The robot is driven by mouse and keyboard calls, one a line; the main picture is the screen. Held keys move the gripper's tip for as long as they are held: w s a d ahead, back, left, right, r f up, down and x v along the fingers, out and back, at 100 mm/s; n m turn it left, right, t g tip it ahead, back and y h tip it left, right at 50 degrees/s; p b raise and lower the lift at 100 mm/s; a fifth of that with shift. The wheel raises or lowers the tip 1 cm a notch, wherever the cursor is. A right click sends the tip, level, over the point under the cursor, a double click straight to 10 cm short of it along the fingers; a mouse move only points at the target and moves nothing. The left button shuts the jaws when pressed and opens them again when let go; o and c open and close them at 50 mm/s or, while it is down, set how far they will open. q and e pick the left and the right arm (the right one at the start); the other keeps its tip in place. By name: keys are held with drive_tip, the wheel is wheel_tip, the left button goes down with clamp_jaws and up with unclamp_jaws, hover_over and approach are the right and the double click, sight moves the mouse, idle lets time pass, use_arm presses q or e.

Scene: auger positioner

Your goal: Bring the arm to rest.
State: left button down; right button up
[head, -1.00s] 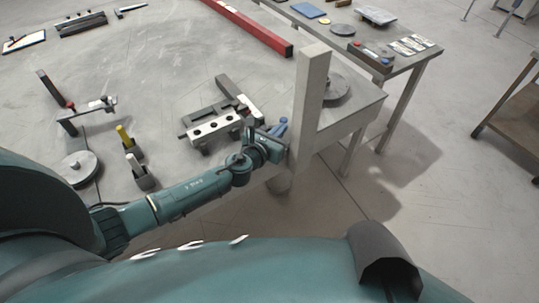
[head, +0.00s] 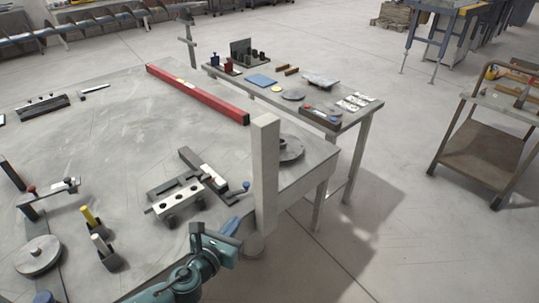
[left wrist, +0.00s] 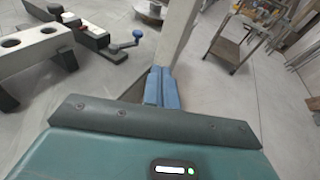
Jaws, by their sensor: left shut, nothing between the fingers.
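My left gripper (head: 229,227) has blue fingers and shows at the bottom middle of the head view, at the table's near edge. In the left wrist view its fingers (left wrist: 162,88) are together with nothing between them. They are close to the base of the upright grey post (head: 265,165); I cannot tell whether they touch it. The post also shows in the left wrist view (left wrist: 176,35). The holed fixture block (head: 180,199) lies beyond the gripper to its left. My right gripper is in neither view.
The large grey table (head: 110,150) holds a red beam (head: 197,93), a round disc (head: 38,256) and a clamp with a blue knob (head: 245,186). A side table (head: 345,122) with small parts stands behind. A brown cart (head: 485,150) is at right. Open floor lies between.

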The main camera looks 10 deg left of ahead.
use_arm(q)
drive_tip(key=s+f+n+g, duration=0.1)
drive_tip(key=s+n, duration=0.5)
drive_tip(key=n, duration=0.6)
drive_tip(key=s+d+f+n+g, duration=0.1)
drive_tip(key=s+f+n+g, duration=0.1)
drive_tip(key=s+n, duration=0.4)
drive_tip(key=s+d+f+n+g, duration=0.1)
drive_tip(key=s+f+n, duration=0.3)
drive_tip(key=n, duration=1.3)
drive_tip(key=shift+s+n+g, duration=0.3)
drive_tip(key=shift+s, duration=0.95)
drive_tip(key=shift+d, duration=0.1)
